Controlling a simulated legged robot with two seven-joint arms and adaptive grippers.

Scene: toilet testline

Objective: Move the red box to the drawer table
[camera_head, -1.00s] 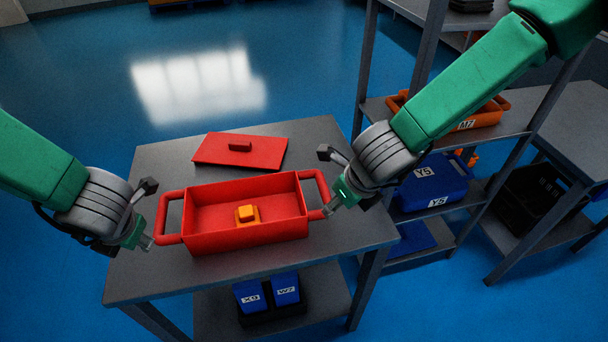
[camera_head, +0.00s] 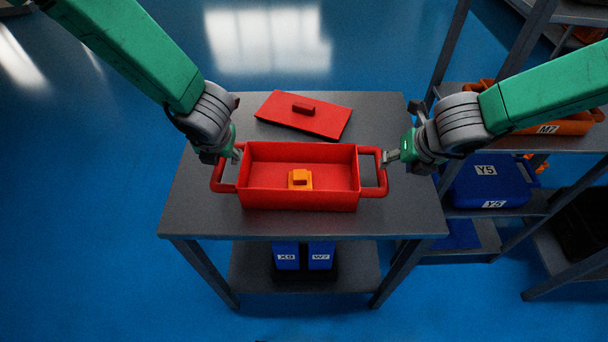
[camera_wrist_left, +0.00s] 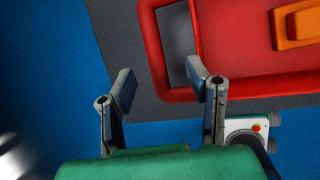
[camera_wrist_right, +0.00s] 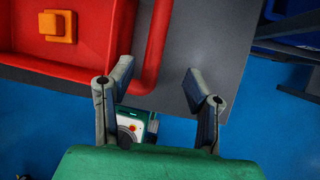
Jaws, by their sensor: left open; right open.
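The red box (camera_head: 300,199), an open tray with a looped handle at each end, rests on a grey table (camera_head: 205,215). An orange block (camera_head: 300,179) lies inside it. My left gripper (camera_head: 238,152) is open at the box's left handle; in the left wrist view its fingers (camera_wrist_left: 160,84) stand either side of the handle bar (camera_wrist_left: 153,45). My right gripper (camera_head: 388,157) is open at the right handle; in the right wrist view its fingers (camera_wrist_right: 160,82) straddle that handle bar (camera_wrist_right: 156,45). I cannot tell whether fingers touch the bars. I cannot identify the drawer table.
A red lid (camera_head: 325,117) lies behind the box. A shelf rack at right holds an orange tray (camera_head: 560,136) and a blue bin (camera_head: 485,180). Blue floor at left is clear.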

